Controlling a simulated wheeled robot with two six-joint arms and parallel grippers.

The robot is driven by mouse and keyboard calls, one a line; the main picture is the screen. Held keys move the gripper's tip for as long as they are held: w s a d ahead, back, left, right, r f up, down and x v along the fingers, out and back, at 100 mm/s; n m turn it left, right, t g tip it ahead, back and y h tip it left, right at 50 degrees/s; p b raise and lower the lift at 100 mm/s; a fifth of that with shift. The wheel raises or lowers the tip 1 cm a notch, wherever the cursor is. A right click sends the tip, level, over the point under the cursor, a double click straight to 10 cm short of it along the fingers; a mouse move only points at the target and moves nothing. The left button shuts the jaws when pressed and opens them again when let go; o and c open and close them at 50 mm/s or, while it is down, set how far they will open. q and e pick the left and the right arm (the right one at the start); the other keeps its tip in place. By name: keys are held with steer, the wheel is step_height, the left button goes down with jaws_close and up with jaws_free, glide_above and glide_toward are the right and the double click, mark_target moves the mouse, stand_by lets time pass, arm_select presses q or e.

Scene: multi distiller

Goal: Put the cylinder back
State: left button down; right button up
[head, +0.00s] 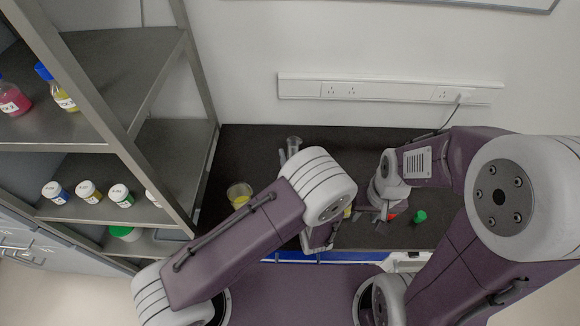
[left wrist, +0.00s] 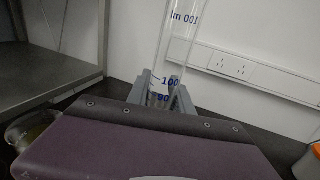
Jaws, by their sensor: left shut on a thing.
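The clear graduated cylinder (left wrist: 177,50) with blue marks stands between the fingers of my left gripper (left wrist: 160,92) in the left wrist view. The fingers are shut on it near its 90 and 100 marks, and it leans slightly. In the head view the cylinder's top (head: 294,142) shows above the dark bench, with a left finger (head: 282,157) beside it. My left arm hides its lower part and base, so I cannot tell whether it touches the bench. My right gripper (head: 379,216) is low over the bench, its fingers apart, with nothing seen between them.
A beaker of yellow liquid (head: 239,194) stands on the dark bench (head: 345,145) left of my left arm. A green-capped item (head: 419,216) is right of my right gripper. A metal shelf (head: 160,150) with several bottles borders the left. The bench's back middle is clear.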

arm_select(q)
step_height(320, 180, down, 4)
steer(key=shift+a+r, duration=0.1)
steer(key=shift+f, duration=0.2)
steer(key=c, duration=1.1)
jaws_free()
